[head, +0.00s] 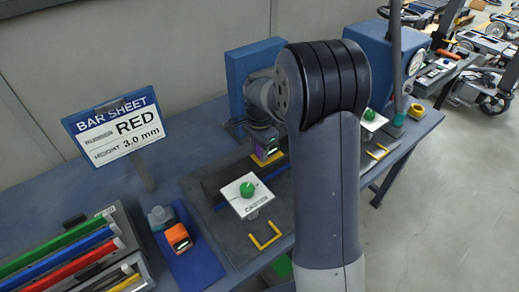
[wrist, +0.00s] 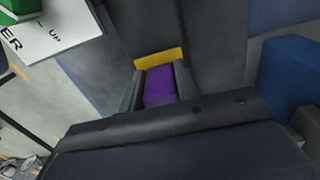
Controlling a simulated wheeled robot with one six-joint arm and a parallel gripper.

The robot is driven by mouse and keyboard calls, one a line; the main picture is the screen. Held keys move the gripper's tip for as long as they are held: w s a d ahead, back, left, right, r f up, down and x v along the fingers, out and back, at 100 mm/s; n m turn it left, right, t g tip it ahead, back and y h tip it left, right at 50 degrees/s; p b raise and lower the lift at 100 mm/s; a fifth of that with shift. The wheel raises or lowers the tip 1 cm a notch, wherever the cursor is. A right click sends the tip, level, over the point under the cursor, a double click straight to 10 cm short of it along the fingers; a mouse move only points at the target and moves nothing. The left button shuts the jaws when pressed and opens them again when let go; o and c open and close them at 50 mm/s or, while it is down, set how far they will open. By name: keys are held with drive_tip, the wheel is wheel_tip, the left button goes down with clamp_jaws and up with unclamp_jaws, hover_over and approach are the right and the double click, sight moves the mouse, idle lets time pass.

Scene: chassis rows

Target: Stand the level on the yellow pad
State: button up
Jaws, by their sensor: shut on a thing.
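The level, a small purple block, shows in the wrist view (wrist: 159,88) between the two fingers of my gripper (wrist: 158,80). In the head view the level (head: 264,148) is small and partly covered by my gripper (head: 263,135). My gripper is shut on it. The yellow pad (wrist: 159,59) shows as a strip just beyond the level's end; in the head view the pad (head: 268,159) lies right beneath it. I cannot tell whether the level touches the pad.
A white plate (head: 246,193) with a green knob stands in front of the pad. A yellow bracket mark (head: 264,236) is on the bench. An orange device (head: 178,237) lies on a blue mat (head: 196,262). A sign (head: 114,125) and coloured bars (head: 62,250) are at the left.

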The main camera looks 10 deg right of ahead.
drive_tip(key=shift+f, duration=0.15)
drive_tip(key=o, duration=1.2)
drive_tip(key=shift+c, duration=0.2)
wheel_tip(320, 180, up, 11)
drive_tip(key=shift+f+b, duration=0.1)
drive_tip(key=shift+b, duration=0.2)
wheel_tip(320, 180, down, 11)
drive_tip(key=shift+r+p, duration=0.1)
drive_tip(key=shift+p, duration=0.25)
drive_tip(key=shift+r, duration=0.25)
